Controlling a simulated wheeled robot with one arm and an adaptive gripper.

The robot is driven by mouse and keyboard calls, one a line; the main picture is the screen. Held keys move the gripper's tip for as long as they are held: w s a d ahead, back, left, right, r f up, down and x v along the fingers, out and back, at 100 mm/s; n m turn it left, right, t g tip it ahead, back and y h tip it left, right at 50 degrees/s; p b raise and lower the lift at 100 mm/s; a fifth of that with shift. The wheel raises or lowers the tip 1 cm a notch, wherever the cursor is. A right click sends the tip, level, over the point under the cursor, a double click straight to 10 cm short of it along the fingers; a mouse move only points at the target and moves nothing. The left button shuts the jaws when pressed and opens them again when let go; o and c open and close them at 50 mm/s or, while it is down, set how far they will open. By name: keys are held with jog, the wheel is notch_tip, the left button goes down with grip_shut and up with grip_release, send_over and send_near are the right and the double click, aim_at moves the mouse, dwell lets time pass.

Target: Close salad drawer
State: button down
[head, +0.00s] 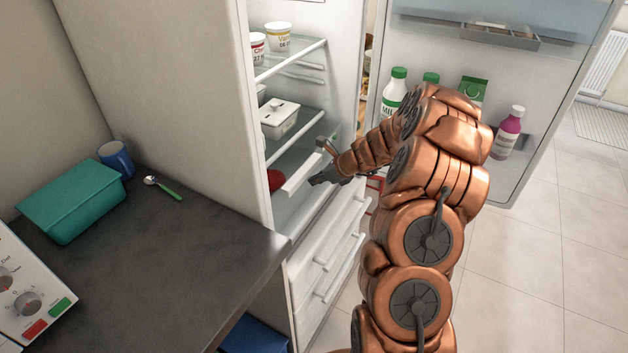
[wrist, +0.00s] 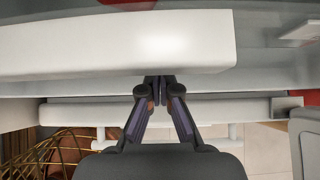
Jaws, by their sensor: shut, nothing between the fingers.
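The salad drawer's white front (head: 303,173) shows low in the open fridge, below the glass shelves. A red item (head: 275,180) is seen behind the front. In the wrist view the drawer front (wrist: 120,45) spans the upper part as a wide pale panel. My gripper (head: 316,180) is in front of the drawer, at the fridge opening. In the wrist view its fingertips (wrist: 158,82) are together and empty, at the lower edge of the drawer front. I cannot tell whether they touch it. My forearm hides part of the fridge opening.
The fridge door (head: 540,90) stands wide open at right, with bottles on its shelf. White drawers (head: 318,262) with bar handles lie below the salad drawer. A dark counter (head: 170,250) with a teal box (head: 72,200) is at left. Tiled floor is free at right.

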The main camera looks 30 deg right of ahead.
jog(key=shift+w+a+r, duration=0.2)
dwell(0.3)
jog(key=shift+s+d+p, duration=0.25)
jog(key=shift+s+p, duration=0.1)
jog(key=shift+s, duration=0.1)
jog(key=s+d+f+b+v, duration=0.1)
jog(key=f+v, duration=0.1)
jog(key=v, duration=1)
jog(key=s+a+r+n+g, duration=0.25)
jog(key=s+a+n, duration=0.2)
jog(key=a, duration=0.35)
jog(key=s+a+r+n+g+y, duration=0.1)
jog(key=s+a+r+n, duration=0.2)
jog(key=a+n, duration=0.3)
jog(key=s+a+r+n+g, duration=0.2)
jog(key=s+a+n, duration=0.2)
jog(key=a, duration=0.5)
jog(key=s+a+r+n+g+h, duration=0.1)
jog(key=s+n+g+h, duration=0.1)
jog(key=s+n, duration=0.5)
jog(key=s+a+r+n+g+h, duration=0.1)
jog(key=s+n, duration=0.7)
jog(key=s, duration=0.9)
jog(key=g+h, duration=0.1)
jog(key=h, duration=0.1)
jog(key=shift+s+a+h, duration=0.3)
